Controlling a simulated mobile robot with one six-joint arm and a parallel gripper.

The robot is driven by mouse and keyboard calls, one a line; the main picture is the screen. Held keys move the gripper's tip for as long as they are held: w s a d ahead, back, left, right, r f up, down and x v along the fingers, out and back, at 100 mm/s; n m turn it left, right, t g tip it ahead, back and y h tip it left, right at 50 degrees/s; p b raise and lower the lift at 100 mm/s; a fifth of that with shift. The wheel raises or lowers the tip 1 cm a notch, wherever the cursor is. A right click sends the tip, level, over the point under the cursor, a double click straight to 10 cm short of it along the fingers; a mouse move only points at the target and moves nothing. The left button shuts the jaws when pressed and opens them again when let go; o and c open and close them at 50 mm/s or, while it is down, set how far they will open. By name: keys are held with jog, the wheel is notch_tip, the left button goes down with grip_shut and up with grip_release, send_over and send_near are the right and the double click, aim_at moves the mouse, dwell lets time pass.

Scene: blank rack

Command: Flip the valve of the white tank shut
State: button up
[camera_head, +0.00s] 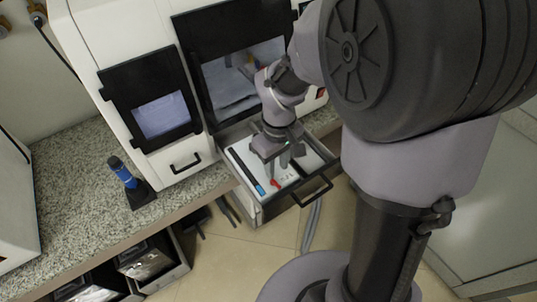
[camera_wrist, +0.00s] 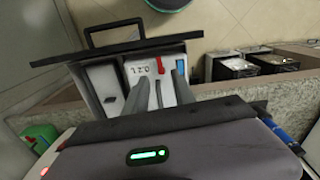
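My gripper (camera_head: 284,167) points down over an open drawer (camera_head: 244,200) below the white machine. Its two grey fingers stand apart with a gap between them, as the wrist view (camera_wrist: 160,98) also shows. In the drawer is a white piece with dark printed marks (camera_wrist: 139,70), which may be the white tank. A small red part (camera_head: 275,183), perhaps its valve handle, lies just in front of the fingers; it also shows in the wrist view (camera_wrist: 160,65). I cannot tell the valve's position, or whether a finger touches it. Part of the white piece is hidden by the gripper.
A dark bar with a blue end (camera_head: 249,173) lies along the drawer's left side. The drawer's black handle (camera_head: 313,193) sticks out in front. A blue and black tool (camera_head: 124,174) stands on the speckled counter (camera_head: 80,212). Dark bins (camera_head: 150,262) sit below left.

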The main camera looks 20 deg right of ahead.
aim_at(276, 183)
notch_tip(276, 183, down, 6)
jog(key=shift+f+b, duration=0.2)
jog(key=shift+b, duration=0.75)
grip_shut()
